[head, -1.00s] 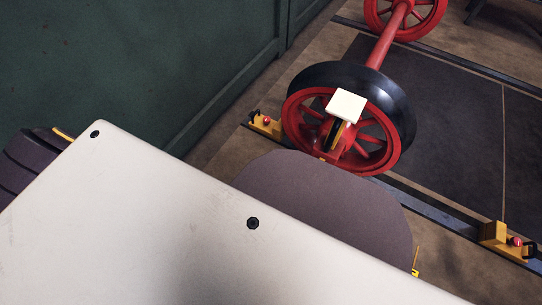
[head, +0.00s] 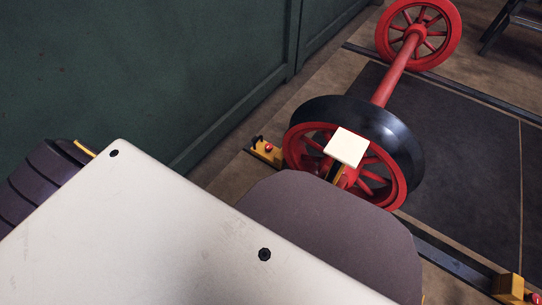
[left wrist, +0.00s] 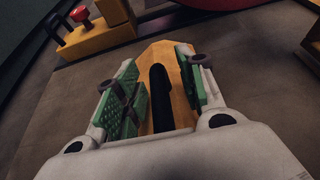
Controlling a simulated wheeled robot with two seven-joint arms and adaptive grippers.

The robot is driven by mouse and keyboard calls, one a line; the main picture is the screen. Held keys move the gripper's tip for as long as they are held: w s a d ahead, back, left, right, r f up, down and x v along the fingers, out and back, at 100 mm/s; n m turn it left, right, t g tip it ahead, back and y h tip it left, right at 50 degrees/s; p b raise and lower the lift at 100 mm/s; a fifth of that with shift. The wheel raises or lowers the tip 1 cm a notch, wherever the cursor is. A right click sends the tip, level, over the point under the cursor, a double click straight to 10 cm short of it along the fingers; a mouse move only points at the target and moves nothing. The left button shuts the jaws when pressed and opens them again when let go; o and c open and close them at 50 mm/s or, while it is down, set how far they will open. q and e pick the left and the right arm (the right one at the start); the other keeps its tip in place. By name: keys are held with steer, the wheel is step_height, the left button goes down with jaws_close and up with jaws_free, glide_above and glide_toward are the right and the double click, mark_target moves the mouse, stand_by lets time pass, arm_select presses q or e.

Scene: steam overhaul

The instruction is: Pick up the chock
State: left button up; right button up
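The left wrist view shows my left gripper (left wrist: 162,95) with its two green-padded fingers apart. Between them lies a yellow-orange wedge-like piece with a black bar along its middle (left wrist: 161,97), which looks like the chock. The pads flank the black bar, and I see no clear grip on it. In the head view neither gripper shows; pale and dark body parts of mine cover the lower left.
A red wheelset (head: 405,55) with a black-rimmed near wheel stands on rails. A white square plate (head: 347,147) shows before that wheel. Yellow blocks with red knobs sit on the rail at left (head: 266,152) and right (head: 513,288); one also shows in the wrist view (left wrist: 95,35). A green wall (head: 140,70) borders the left.

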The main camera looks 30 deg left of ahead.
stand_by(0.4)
arm_select(q)
jaws_close()
stand_by(0.4)
steer(key=shift+w, duration=0.1)
